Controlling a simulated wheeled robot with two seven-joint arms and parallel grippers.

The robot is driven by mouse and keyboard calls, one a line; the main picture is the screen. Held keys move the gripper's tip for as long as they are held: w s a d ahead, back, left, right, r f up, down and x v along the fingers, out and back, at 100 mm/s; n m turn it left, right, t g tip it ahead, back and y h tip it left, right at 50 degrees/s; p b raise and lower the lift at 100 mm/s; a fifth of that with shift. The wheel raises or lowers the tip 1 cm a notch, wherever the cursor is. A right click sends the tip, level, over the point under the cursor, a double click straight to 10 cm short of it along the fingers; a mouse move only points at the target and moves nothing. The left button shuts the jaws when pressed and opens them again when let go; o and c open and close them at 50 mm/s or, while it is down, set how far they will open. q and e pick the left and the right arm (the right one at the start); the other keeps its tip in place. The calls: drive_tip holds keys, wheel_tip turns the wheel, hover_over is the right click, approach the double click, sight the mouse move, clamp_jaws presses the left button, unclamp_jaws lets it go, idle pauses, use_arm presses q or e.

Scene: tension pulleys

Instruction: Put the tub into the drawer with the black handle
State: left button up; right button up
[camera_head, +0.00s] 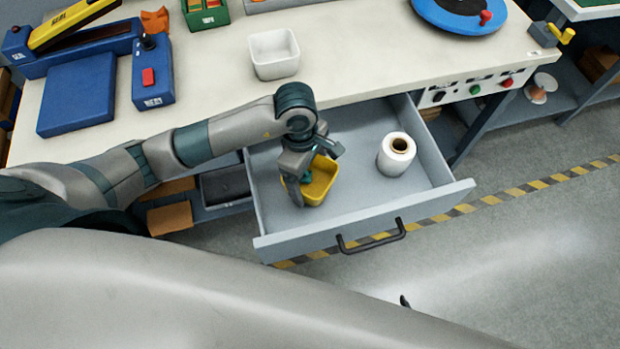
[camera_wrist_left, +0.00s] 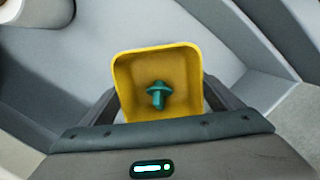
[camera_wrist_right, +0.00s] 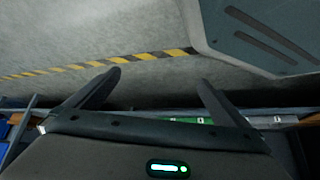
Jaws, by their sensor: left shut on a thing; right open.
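The yellow tub (camera_head: 320,188) is inside the open grey drawer (camera_head: 352,203), toward its left side; I cannot tell whether it touches the drawer floor. The drawer has a black handle (camera_head: 372,243) on its front. My left gripper (camera_head: 312,177) is shut on the tub; the left wrist view shows the tub (camera_wrist_left: 184,70) between the fingers (camera_wrist_left: 158,105). A small teal mushroom-shaped piece (camera_wrist_left: 158,94) is in the tub. My right gripper (camera_wrist_right: 160,78) is open and empty above the floor in the right wrist view; the head view shows at most a dark tip of it.
A white roll (camera_head: 397,154) stands in the drawer to the right of the tub. A white square bin (camera_head: 274,54) stands on the bench (camera_head: 345,50) behind. A blue turntable (camera_head: 458,14) is at the back right. The drawer's middle and front right are clear.

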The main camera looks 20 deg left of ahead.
use_arm(q)
wheel_tip(320, 180, down, 2)
drive_tip(key=shift+f, duration=0.2)
use_arm(e)
drive_tip(key=shift+s+d+f+g, duration=0.15)
drive_tip(key=shift+s+f, duration=0.1)
drive_tip(key=shift+s, duration=0.2)
drive_tip(key=shift+s+d+f+g, duration=0.15)
drive_tip(key=shift+s+f, duration=0.1)
drive_tip(key=shift+s, duration=0.2)
use_arm(q)
drive_tip(key=shift+f, duration=0.1)
use_arm(e)
drive_tip(key=shift+w, duration=0.1)
use_arm(q)
drive_tip(key=shift+f, duration=0.1)
drive_tip(key=o, duration=1)
use_arm(e)
drive_tip(key=shift+w+a+r, duration=0.25)
drive_tip(key=shift+w+r, duration=0.15)
drive_tip(key=shift+w, duration=0.25)
drive_tip(key=shift+s, duration=0.1)
